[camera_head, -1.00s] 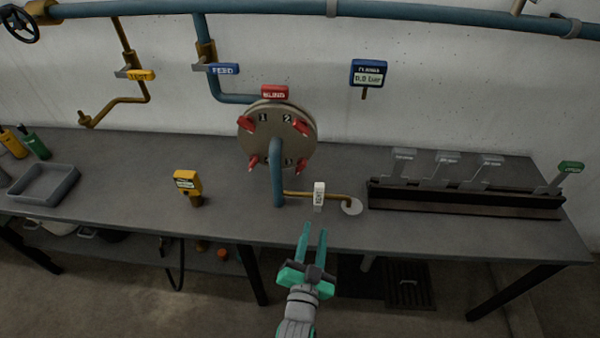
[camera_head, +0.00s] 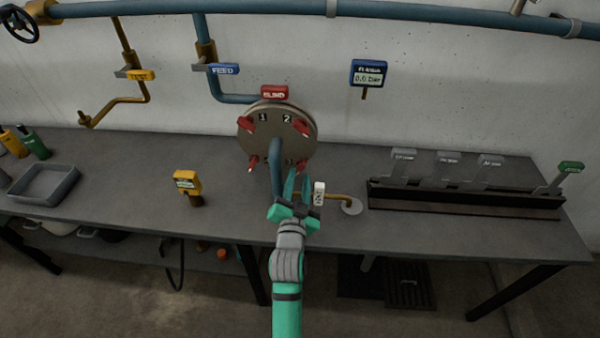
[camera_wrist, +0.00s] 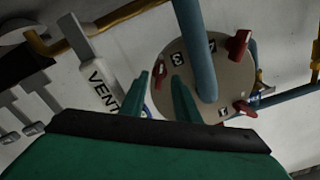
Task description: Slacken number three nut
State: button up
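The round flange (camera_head: 310,135) stands on the bench with red nuts around its face, and numbers 1 and 2 show at its top. A lower right red nut (camera_head: 300,166) is just beyond my fingertips in the head view; its number is hard to read there. In the wrist view a 3 shows on the flange (camera_wrist: 230,75), just past my fingers. My gripper (camera_head: 298,180) is open, with a gap between its green fingers (camera_wrist: 160,85). It points at the flange's lower right.
A blue pipe (camera_head: 276,165) rises in front of the flange, close left of my gripper. A white VENT tag (camera_head: 319,193) on a brass pipe is close right. A yellow device (camera_head: 187,186) stands left on the bench. A rack of levers (camera_head: 465,200) is at the right.

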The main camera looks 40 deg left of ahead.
aim_at(300, 171)
jog(key=shift+x, duration=1.6)
grip_shut()
